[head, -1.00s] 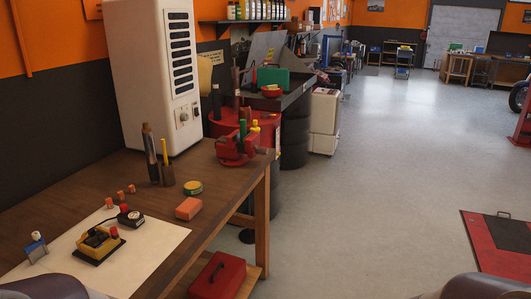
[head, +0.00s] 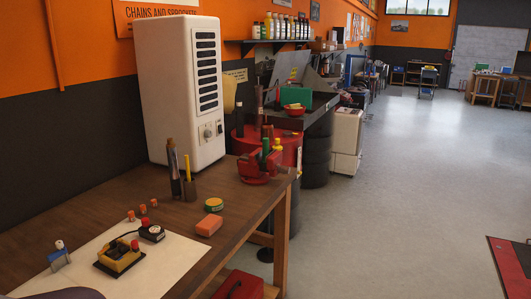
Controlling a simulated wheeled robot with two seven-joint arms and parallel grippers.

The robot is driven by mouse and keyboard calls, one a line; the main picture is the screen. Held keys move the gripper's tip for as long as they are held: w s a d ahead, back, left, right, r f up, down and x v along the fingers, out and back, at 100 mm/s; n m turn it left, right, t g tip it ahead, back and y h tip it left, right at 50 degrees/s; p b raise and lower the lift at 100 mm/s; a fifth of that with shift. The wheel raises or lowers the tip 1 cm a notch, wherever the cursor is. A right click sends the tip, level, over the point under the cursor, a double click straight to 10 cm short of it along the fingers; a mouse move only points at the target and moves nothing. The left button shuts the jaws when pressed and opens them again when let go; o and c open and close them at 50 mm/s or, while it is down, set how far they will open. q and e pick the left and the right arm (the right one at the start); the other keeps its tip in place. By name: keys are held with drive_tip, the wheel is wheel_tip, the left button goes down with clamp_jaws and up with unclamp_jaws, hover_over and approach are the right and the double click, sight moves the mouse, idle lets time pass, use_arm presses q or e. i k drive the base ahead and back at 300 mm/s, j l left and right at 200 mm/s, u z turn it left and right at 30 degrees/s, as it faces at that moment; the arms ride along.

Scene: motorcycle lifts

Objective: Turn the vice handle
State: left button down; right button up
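A red vice (head: 257,168) stands at the far right corner of the wooden workbench (head: 110,200). Green and yellow handled items show at its top. I cannot make out the vice handle clearly at this distance. Neither of my grippers is in view; only a dark rounded part, seemingly of my own body, shows at the bottom left edge.
A red box (head: 238,287) sits below. The grey floor (head: 400,210) at right is open.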

sight(284, 170)
drive_tip(key=i+l, duration=0.25)
drive_tip(key=i, duration=0.2)
drive_tip(key=i+l, duration=0.2)
drive_tip(key=i, duration=0.3)
drive_tip(key=i+l, duration=0.25)
drive_tip(key=i, duration=0.2)
drive_tip(key=i+l, duration=0.25)
drive_tip(key=i, duration=0.2)
drive_tip(key=i+l, duration=0.2)
drive_tip(key=i, duration=0.25)
drive_tip(key=i+l, duration=0.25)
drive_tip(key=i, duration=0.25)
